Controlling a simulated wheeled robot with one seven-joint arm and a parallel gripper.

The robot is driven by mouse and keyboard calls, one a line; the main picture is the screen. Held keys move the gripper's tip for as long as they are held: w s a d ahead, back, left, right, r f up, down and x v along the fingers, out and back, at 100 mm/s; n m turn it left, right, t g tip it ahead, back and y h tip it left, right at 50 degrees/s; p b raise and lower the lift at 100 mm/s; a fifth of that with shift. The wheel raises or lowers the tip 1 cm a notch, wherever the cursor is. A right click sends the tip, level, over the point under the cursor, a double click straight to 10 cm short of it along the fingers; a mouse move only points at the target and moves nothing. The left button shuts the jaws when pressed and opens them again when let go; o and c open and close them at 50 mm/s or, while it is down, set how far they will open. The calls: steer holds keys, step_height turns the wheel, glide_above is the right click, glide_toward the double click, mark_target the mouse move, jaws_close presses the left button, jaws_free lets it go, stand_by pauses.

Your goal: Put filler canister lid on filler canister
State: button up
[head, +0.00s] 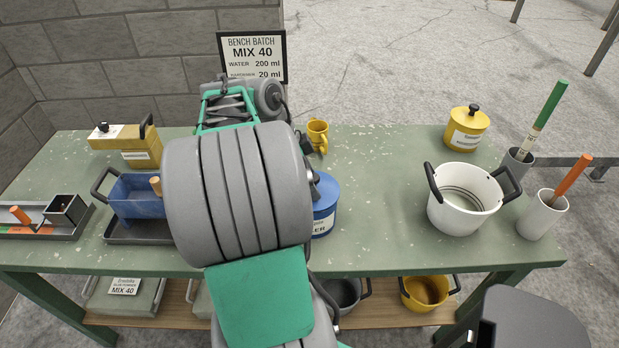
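A blue canister (325,221) stands on the green bench just right of my arm. Its white label is partly covered and ends in "LER", so it appears to be the filler canister. My arm hides its left side. Its top looks blue, but I cannot tell whether that is a lid or whether a lid is being held over it. No separate filler lid shows elsewhere. My large grey arm links fill the middle of the view. Small dark parts show at the arm's right edge by the canister, but the fingertips are hidden.
A yellow canister (466,133) with a black-knobbed lid and a white pot (463,212) stand at right, near cups holding sticks. A blue bin (138,197) stands left. The bench (385,180) is clear between canister and pot.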

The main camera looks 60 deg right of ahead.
steer(key=shift+f, duration=0.35)
steer(key=o, duration=1.4)
steer(key=shift+o, duration=0.2)
steer(key=p+v, duration=0.1)
steer(key=v, duration=0.7)
steer(key=shift+s+f, duration=0.1)
steer(key=shift+s, duration=0.1)
